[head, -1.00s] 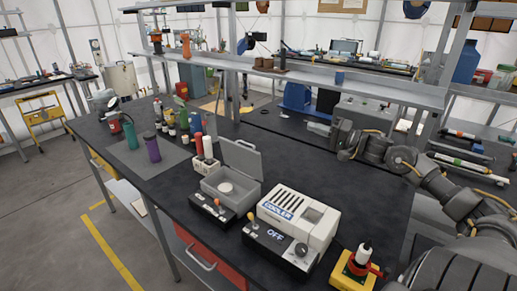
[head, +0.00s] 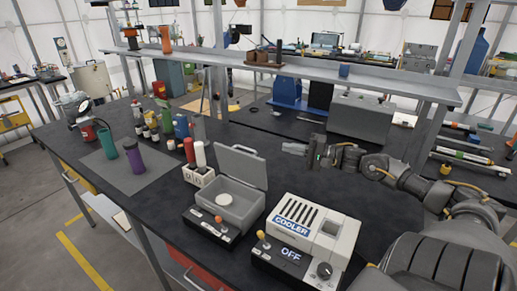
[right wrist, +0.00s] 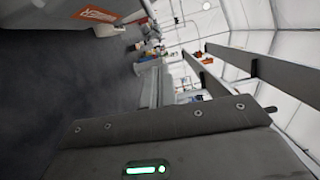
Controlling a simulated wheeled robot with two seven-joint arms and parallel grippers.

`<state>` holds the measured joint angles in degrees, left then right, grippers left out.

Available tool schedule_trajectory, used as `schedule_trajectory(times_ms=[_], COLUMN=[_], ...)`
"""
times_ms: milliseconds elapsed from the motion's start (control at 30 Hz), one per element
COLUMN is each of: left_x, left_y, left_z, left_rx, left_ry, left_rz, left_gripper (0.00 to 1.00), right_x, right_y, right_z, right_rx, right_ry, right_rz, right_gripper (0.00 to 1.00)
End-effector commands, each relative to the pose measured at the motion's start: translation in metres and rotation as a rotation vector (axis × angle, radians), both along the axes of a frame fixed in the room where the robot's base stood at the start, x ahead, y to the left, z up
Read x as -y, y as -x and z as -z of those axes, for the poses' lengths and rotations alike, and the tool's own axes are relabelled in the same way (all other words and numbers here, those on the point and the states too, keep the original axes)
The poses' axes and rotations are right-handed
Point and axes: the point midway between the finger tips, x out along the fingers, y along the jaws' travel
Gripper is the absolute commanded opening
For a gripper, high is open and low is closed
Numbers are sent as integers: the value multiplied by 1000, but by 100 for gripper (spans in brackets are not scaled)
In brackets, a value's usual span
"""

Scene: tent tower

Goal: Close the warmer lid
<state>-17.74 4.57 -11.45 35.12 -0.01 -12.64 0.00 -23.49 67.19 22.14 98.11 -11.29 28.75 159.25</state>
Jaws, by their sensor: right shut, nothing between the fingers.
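The warmer is a grey open box (head: 218,206) on the black bench, with a dark control base in front and a round white item (head: 224,199) inside. Its grey lid (head: 238,166) stands raised at the back, leaning away, with a handle at its top edge. My right gripper (head: 287,148) is shut and empty. It is held above the bench to the right of the lid, apart from it, pointing left. My left gripper is not in view.
A white cooler (head: 318,228) reading OFF stands right of the warmer. A white holder (head: 199,177) with red and white bottles stands at its left. Purple (head: 134,157) and green (head: 106,143) cylinders stand farther left. A shelf (head: 300,69) spans the back. Bench behind the cooler is clear.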

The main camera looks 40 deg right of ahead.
Motion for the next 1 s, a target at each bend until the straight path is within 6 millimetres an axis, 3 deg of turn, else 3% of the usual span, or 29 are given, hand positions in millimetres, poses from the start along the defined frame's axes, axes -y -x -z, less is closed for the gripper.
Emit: schedule_trajectory(times_ms=[400, 667, 800, 1000], left_x=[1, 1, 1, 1], left_y=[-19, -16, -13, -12], left_z=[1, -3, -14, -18], left_rx=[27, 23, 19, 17], left_ry=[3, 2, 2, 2], left_rz=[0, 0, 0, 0], left_gripper=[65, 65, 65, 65], right_x=[-27, -42, -64, -78], right_y=[-48, -75, -67, -63], right_z=[-4, -4, -5, -4], right_rx=[5, 4, -3, 0], right_ry=[1, 0, 1, 2], right_rz=[1, 1, -1, 1], right_gripper=[0, 0, 0, 0])
